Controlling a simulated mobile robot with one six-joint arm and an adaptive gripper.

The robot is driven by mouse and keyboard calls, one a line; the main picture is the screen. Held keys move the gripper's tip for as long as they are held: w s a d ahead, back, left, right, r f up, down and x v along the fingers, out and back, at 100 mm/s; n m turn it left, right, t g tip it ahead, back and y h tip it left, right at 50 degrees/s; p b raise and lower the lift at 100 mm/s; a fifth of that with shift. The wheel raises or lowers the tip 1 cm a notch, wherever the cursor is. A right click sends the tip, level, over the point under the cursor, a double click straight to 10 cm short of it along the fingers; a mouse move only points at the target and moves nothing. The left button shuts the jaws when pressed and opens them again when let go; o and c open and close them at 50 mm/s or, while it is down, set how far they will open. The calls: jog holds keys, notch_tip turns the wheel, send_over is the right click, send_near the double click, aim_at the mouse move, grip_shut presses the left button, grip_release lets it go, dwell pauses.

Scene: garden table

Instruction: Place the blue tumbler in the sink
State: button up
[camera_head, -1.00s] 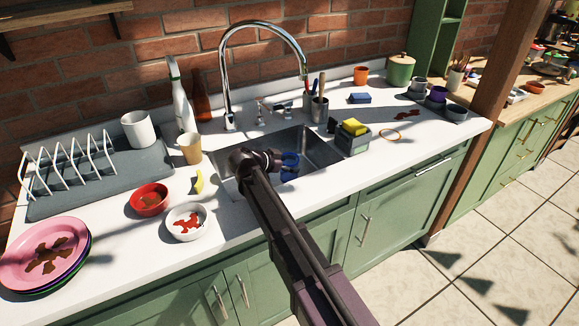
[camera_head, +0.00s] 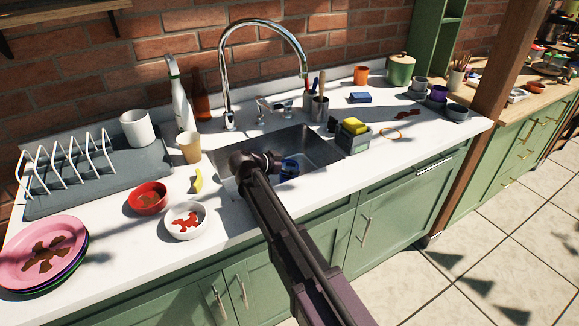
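The sink (camera_head: 318,147) is a steel basin set in the white counter. My gripper (camera_head: 281,166) is low over the left part of the sink, its fingers mostly hidden by my arm and too small to make out. A dark blue tumbler (camera_head: 290,170) shows just right of my gripper, within the sink's outline. It is close to or touching the fingers; I cannot tell whether they grip it, or whether it rests on the basin floor.
A tall faucet (camera_head: 228,90) arches behind the sink. A grey caddy with a yellow sponge (camera_head: 354,126) stands at its right. A tan cup (camera_head: 190,147), red bowl (camera_head: 148,198), white bowl (camera_head: 186,221) and pink plate (camera_head: 42,253) stand to the left.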

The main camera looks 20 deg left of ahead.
jog(key=shift+r, duration=0.15)
dwell(0.3)
jog(key=shift+r+p, duration=0.7)
jog(key=shift+p, duration=0.15)
jog(key=p+v, duration=0.3)
jog(key=v, duration=0.4)
jog(key=shift+s+f, duration=0.15)
jog(key=shift+s, duration=0.05)
